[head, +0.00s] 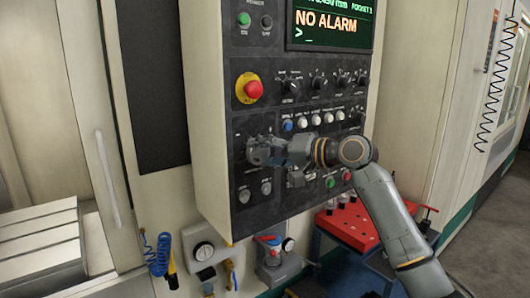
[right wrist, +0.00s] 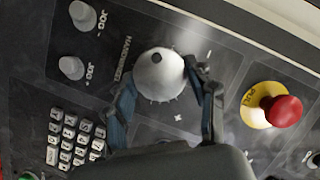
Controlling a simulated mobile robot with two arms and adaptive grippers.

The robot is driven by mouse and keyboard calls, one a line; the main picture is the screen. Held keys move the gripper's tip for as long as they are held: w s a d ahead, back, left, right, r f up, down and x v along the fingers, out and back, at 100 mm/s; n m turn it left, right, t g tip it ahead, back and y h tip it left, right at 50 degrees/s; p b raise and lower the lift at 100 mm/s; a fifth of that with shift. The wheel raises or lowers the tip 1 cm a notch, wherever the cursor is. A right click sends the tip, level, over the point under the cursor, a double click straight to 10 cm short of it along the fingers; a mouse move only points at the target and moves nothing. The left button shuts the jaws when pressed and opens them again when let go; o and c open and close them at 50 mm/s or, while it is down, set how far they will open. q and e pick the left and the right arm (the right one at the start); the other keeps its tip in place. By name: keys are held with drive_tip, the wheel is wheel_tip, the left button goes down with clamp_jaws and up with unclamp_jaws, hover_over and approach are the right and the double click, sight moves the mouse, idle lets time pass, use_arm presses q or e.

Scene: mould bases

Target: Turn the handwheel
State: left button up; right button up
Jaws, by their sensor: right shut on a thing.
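The handwheel (right wrist: 158,82) is a pale grey round knob with a small dark spot near its rim and tick marks around it, set on the dark control panel (head: 225,190). In the right wrist view it sits between the two fingers of my right gripper (head: 268,151), one finger on each side. My right gripper is shut on it. In the head view the gripper reaches in from the right and largely hides the handwheel. My left gripper is in neither view.
A red emergency stop (head: 250,88) on a yellow ring sits above the gripper; it also shows in the right wrist view (right wrist: 284,110). Two jog knobs (head: 255,192) lie just below the gripper. A screen (head: 330,25) reads "NO ALARM". A red tool tray (head: 345,225) stands below my right arm.

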drive_tip(key=o, duration=1.2)
drive_tip(key=shift+c, duration=0.2)
drive_tip(key=v, duration=1.2)
